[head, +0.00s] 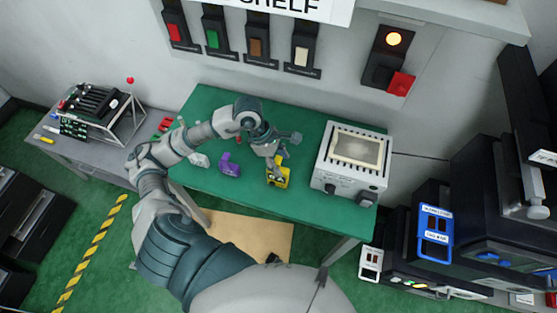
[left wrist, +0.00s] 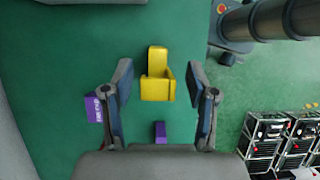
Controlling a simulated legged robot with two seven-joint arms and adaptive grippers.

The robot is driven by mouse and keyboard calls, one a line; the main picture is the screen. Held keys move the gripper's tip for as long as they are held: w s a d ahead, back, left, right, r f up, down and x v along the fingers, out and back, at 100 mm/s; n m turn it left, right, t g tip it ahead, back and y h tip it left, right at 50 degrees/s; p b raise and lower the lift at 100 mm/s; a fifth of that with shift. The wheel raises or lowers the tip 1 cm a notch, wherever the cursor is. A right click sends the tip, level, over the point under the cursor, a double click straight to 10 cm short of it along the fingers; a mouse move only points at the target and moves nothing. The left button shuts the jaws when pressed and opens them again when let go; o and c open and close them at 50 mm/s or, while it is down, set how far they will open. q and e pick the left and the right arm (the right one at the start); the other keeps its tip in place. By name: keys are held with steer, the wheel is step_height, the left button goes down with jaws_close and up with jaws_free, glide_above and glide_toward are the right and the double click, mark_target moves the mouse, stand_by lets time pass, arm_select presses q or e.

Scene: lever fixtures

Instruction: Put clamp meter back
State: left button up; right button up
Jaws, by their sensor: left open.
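A yellow object (head: 279,177) stands on the green table, with a darker part showing at its top in the head view. In the left wrist view the yellow object (left wrist: 157,86) has a tall back and a box-like front, just beyond the fingertips and centred between them. My left gripper (head: 277,148) is open above and beside it; its fingers (left wrist: 162,85) hold nothing. A purple piece (head: 229,166) with pale lettering lies left of it, by the left finger in the wrist view (left wrist: 94,108). I cannot tell for sure which is the clamp meter.
A white box instrument (head: 352,162) stands right of the yellow object. Coloured devices hang in black wall holders (head: 258,47). A small purple block (left wrist: 160,131) shows near the palm. The table (head: 320,212) is bare along its front edge.

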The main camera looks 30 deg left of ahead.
arm_select(q)
steer(key=shift+d+r, duration=0.1)
steer(key=shift+r, duration=0.3)
steer(key=v, duration=1.1)
steer(key=shift+a, duration=0.4)
arm_select(e)
steer(key=shift+w+d, duration=0.2)
steer(key=shift+w, duration=0.45)
arm_select(q)
steer(key=shift+s+a, duration=0.1)
steer(key=shift+a, duration=0.05)
